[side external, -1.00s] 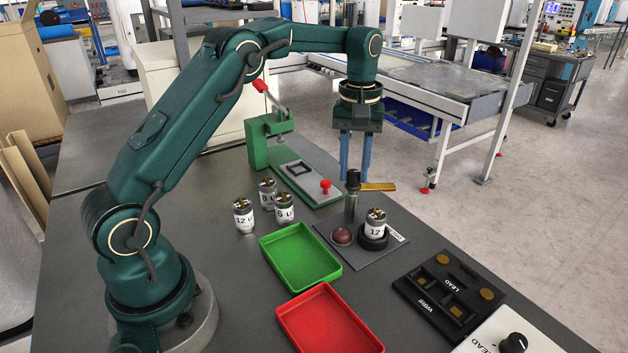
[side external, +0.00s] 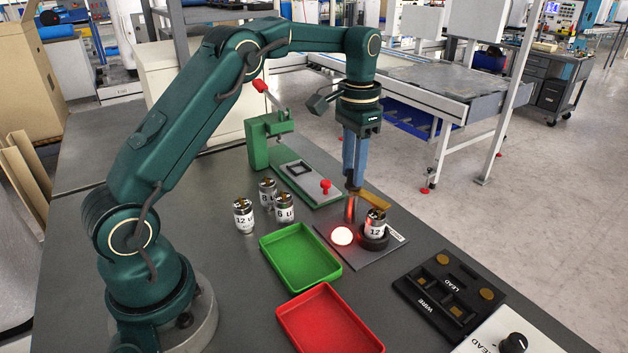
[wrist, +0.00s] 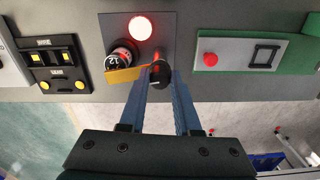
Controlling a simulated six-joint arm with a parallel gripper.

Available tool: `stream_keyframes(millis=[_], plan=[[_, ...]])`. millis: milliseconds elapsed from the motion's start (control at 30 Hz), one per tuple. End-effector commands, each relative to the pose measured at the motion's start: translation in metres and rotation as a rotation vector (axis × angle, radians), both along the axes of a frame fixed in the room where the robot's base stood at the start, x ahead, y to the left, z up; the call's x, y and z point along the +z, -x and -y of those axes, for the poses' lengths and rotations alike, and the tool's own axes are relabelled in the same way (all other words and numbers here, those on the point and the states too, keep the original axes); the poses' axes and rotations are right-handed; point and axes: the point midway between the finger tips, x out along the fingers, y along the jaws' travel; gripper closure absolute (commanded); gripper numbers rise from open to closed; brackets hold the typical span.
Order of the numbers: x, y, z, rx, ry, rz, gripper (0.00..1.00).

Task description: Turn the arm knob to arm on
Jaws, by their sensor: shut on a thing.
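My gripper (side external: 354,182) points down with its blue fingers shut on the black arm knob (wrist: 160,74) at the top of a post on a grey plate (side external: 394,240). In the side view the fingers mostly hide the knob. A yellow arm (side external: 374,199) sticks out from the post towards a labelled canister (side external: 377,226), which stands in a black ring. In the wrist view the yellow arm (wrist: 126,74) overlaps the canister (wrist: 118,60). A round lamp (side external: 342,236) on the plate glows bright red; it also shows in the wrist view (wrist: 140,28).
Several canisters (side external: 244,217) stand left of the plate. A green tray (side external: 263,242) and a red tray (side external: 279,318) lie in front. A green lever press (side external: 260,150) is behind. A black WIRE/LEAD block (side external: 408,287) and a white panel with a black knob (side external: 513,342) are at right.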

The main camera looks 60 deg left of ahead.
Motion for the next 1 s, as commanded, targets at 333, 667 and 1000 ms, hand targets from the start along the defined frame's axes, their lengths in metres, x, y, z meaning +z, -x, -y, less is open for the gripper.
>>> stream_keyframes(millis=[333, 667, 1000], plan=[[0.0007, -0.0005, -0.0004, -0.149, -0.001, 0.003, 1.00], [0.0008, -0.0006, -0.0004, -0.179, -0.001, 0.003, 1.00], [0.0008, -0.0006, -0.0004, -0.179, -0.001, 0.003, 0.39]])
